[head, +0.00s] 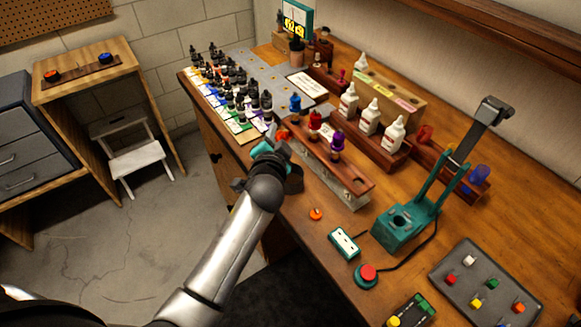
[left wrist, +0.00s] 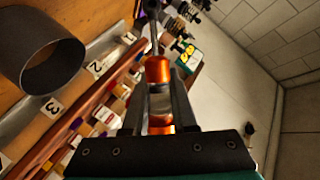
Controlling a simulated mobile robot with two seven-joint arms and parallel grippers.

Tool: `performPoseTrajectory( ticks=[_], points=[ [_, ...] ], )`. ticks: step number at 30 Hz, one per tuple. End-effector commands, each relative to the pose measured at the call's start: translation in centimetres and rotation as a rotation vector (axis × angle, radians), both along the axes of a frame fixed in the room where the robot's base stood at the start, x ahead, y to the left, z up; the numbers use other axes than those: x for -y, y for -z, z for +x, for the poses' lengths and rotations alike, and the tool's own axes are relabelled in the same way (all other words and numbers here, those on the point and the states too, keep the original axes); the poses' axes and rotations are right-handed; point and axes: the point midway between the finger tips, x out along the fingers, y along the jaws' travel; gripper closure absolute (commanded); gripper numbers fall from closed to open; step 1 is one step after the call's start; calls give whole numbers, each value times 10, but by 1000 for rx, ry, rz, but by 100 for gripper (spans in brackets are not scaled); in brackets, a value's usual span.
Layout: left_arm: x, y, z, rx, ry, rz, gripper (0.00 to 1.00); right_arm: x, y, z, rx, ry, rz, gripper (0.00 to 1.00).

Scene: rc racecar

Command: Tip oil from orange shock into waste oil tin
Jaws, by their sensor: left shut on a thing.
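The orange shock (left wrist: 160,72) is between the two fingers of my left gripper (left wrist: 160,112) in the left wrist view. Its orange body has a clear middle section and a dark rod end pointing away. In the head view my left gripper (head: 272,146) is at the bench's left edge, shut, with a bit of orange showing just beyond it. The waste oil tin is a dark open cylinder (head: 294,181) beside the gripper, partly hidden by it. In the left wrist view the tin (left wrist: 42,62) is at the upper left, apart from the shock. Any oil is not visible.
A wooden stand (head: 350,180) holds blue, red and purple shocks close to the gripper. A small orange cap (head: 316,214) lies in front of it. White bottles (head: 394,135), a teal fixture (head: 405,222) and a red button (head: 368,272) stand to the right.

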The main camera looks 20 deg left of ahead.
Motion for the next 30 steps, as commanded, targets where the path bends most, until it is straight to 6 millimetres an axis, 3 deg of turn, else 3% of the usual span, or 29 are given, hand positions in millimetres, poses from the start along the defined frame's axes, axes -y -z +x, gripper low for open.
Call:
performPoseTrajectory(
  ticks=[4,17,30],
  points=[
    [2,-4,0,-1,0,-49,100,0,-9,0,0,0,0,50],
    [3,-4,0,-3,0,-71,100,0,-11,0,0,0,0,50],
    [11,-15,-1,-12,0,-225,100,0,-39,0,0,0,0,50]
  ],
)
